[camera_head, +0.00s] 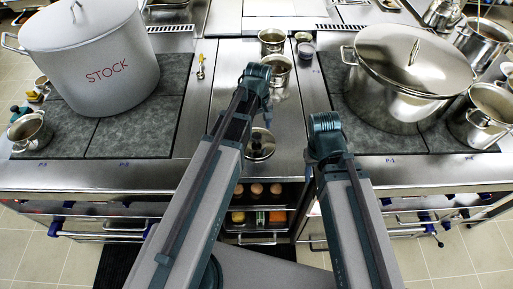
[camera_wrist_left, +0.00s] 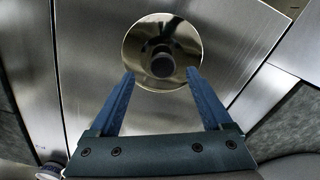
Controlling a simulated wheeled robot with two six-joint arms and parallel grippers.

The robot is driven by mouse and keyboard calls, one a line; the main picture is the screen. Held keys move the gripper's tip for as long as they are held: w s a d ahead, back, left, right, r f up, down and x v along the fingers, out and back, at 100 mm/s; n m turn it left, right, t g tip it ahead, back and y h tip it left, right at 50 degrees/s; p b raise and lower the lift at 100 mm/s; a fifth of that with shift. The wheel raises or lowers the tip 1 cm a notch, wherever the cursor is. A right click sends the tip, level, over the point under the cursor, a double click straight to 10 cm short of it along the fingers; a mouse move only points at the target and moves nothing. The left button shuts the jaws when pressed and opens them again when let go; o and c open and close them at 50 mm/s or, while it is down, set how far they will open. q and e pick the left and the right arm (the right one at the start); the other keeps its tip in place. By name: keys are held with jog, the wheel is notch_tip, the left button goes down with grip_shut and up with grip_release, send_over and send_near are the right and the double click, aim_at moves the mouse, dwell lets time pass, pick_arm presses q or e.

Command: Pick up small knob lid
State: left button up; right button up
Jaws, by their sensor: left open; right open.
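The small knob lid (camera_wrist_left: 150,28) is a round, shiny metal disc with a dark knob (camera_wrist_left: 162,66) at its middle. It lies on the bare steel strip. In the head view the lid (camera_head: 263,146) shows beside my left arm, partly covered by it. My left gripper (camera_wrist_left: 160,74) is open and empty in the left wrist view, its fingertips at either side of the lid's near edge with the knob just beyond them. I cannot tell its height above the lid.
A large STOCK pot (camera_head: 95,65) stands at the left and a lidded steel pot (camera_head: 390,105) at the right. Small pots (camera_head: 278,70) stand beyond my left arm. Eggs (camera_head: 257,189) sit in an open compartment below the counter front. Steel around the lid is clear.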

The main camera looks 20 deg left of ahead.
aim_at(256, 135)
pick_arm(q)
jog(key=shift+f, duration=0.65)
pick_arm(e)
jog(key=shift+f, duration=0.65)
pick_arm(q)
jog(key=f+b, duration=0.1)
jog(key=b, duration=0.1)
jog(key=f+b, duration=0.1)
jog(key=f, duration=0.1)
jog(key=f+b, duration=0.2)
jog(key=shift+a+f+b, duration=0.2)
jog(key=shift+a+b, duration=0.1)
jog(key=shift+b, duration=0.05)
jog(key=shift+r, duration=0.1)
pick_arm(e)
notch_tip(256, 135, down, 5)
jog(key=shift+f, duration=0.1)
pick_arm(q)
grip_shut()
